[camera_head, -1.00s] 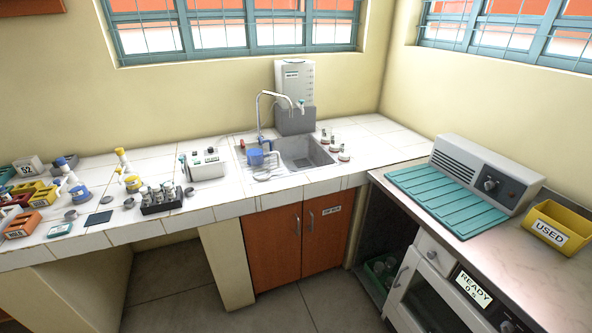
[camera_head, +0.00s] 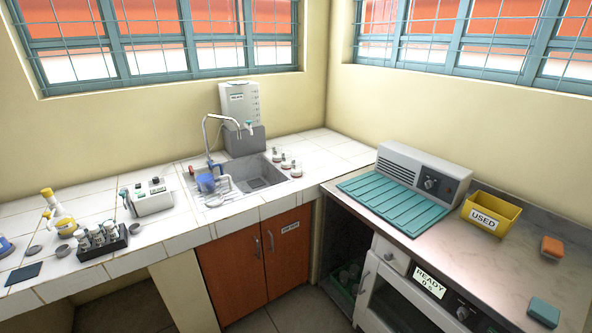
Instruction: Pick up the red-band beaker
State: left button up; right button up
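I cannot single out a red-band beaker at this size. A blue vessel (camera_head: 206,184) is at the left side of the sink (camera_head: 262,178), below the tap. Neither of my grippers is in view.
A rack of vials (camera_head: 101,241) and a yellow-topped bottle (camera_head: 58,215) stand on the left counter. A white device (camera_head: 151,198) is left of the sink. On the right counter are a teal ribbed mat (camera_head: 385,205), a grey unit (camera_head: 424,174) and a yellow USED bin (camera_head: 491,213).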

aim_at(297, 163)
jog(key=i+j, duration=0.1)
jog(key=i, duration=0.8)
